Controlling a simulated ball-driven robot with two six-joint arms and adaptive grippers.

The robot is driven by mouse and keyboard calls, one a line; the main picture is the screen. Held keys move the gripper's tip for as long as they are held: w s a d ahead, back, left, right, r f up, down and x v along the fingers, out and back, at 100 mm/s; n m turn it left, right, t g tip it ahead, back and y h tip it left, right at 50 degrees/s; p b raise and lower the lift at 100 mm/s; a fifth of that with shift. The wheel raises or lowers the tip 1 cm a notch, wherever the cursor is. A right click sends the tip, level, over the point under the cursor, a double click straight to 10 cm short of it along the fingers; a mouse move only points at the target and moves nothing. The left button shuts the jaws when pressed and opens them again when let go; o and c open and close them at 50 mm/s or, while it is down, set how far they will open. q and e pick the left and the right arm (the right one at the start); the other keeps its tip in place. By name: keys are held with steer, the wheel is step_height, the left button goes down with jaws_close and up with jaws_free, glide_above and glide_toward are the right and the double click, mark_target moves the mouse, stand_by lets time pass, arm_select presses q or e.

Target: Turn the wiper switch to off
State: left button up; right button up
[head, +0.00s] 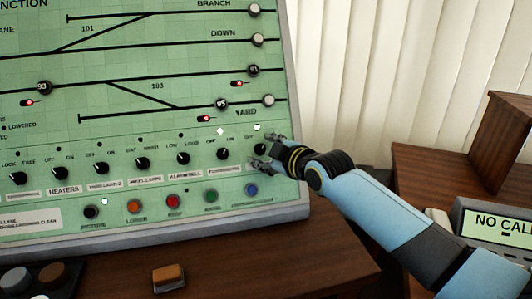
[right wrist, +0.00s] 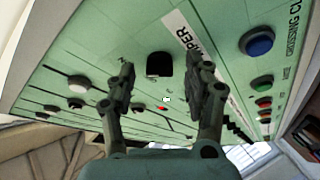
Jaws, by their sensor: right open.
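The wiper switch (head: 260,148) is a small black rotary knob at the right end of the knob row on the green panel. In the right wrist view the black knob (right wrist: 159,65) lies ahead of and between my fingertips, beside a white label that partly reads "PER". My right gripper (head: 263,153) is open at the panel's right edge, with its fingers around the knob's position. In the right wrist view my right gripper (right wrist: 166,78) has its two fingers apart with nothing held. I cannot tell whether a finger touches the knob, nor read its pointer. My left gripper is out of view.
Several similar knobs, such as the neighbouring one (head: 222,154), run left along the row. A blue button (head: 251,189) sits just below, with green, red and orange ones to its left. A phone unit (head: 495,230) stands on the wooden desk (head: 330,260) at right.

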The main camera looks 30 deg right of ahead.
jaws_close()
stand_by(0.4)
